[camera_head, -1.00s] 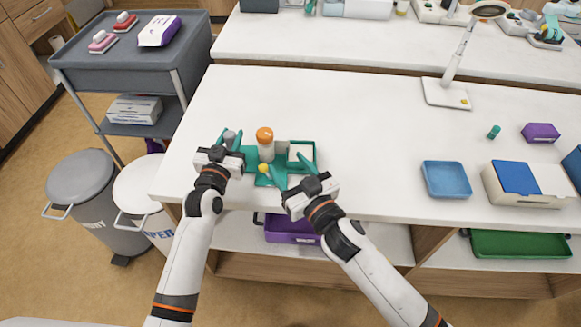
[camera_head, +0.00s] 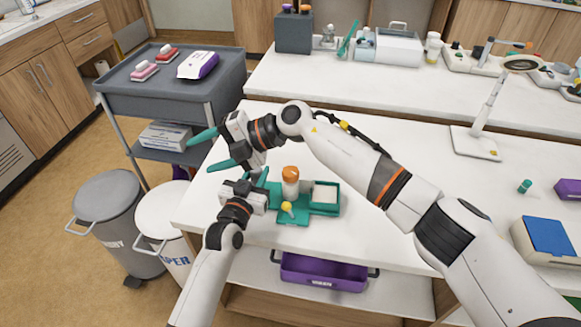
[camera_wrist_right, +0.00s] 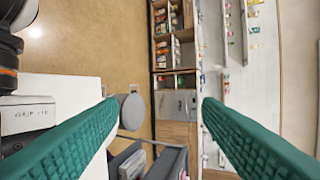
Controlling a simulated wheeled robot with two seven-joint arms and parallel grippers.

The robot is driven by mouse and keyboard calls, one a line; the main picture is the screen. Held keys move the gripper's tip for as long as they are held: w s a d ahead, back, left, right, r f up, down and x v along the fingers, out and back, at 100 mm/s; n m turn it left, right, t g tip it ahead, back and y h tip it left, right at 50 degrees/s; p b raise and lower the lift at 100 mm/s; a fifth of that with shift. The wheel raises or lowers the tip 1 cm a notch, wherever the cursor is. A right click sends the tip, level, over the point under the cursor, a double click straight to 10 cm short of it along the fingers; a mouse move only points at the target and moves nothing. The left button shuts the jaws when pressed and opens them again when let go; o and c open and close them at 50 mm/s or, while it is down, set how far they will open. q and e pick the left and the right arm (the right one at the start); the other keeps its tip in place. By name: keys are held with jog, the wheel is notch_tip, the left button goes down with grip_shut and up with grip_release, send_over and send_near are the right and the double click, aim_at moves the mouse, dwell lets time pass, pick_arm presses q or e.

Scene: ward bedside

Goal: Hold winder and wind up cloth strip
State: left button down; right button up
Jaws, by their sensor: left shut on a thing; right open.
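A teal fixture (camera_head: 292,217), which I take to be the winder, stands near the table's front left edge. It carries a yellow knob (camera_head: 287,206), and a white bottle with an orange cap (camera_head: 290,174) stands at its back. A square teal tray (camera_head: 326,209) with a white inside is on its right. My left gripper (camera_head: 259,179) is shut at the fixture's left side; the gripped part is mostly hidden. My right gripper (camera_head: 203,150) is open and empty, up and left of it, pointing left. Its fingers (camera_wrist_right: 160,105) are wide apart in the wrist view. I cannot make out the cloth strip.
A grey trolley (camera_head: 225,88) and two bins, grey (camera_head: 105,205) and white (camera_head: 165,212), stand left of the table. My right arm crosses above the table (camera_head: 400,145). A purple bin (camera_head: 322,275) sits on the shelf below. A stand lamp (camera_head: 475,142) is at right.

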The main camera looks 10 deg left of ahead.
jog(key=w+d+f+n+h, duration=0.2)
jog(key=w+d+h, duration=0.1)
jog(key=d+h, duration=0.3)
notch_tip(320, 180, up, 4)
jog(key=t+h, duration=0.3)
jog(key=h, duration=0.4)
send_over(290, 171)
notch_tip(290, 171, down, 12)
jog(key=shift+r, duration=0.15)
jog(key=c, duration=1)
jog(key=shift+m, duration=0.4)
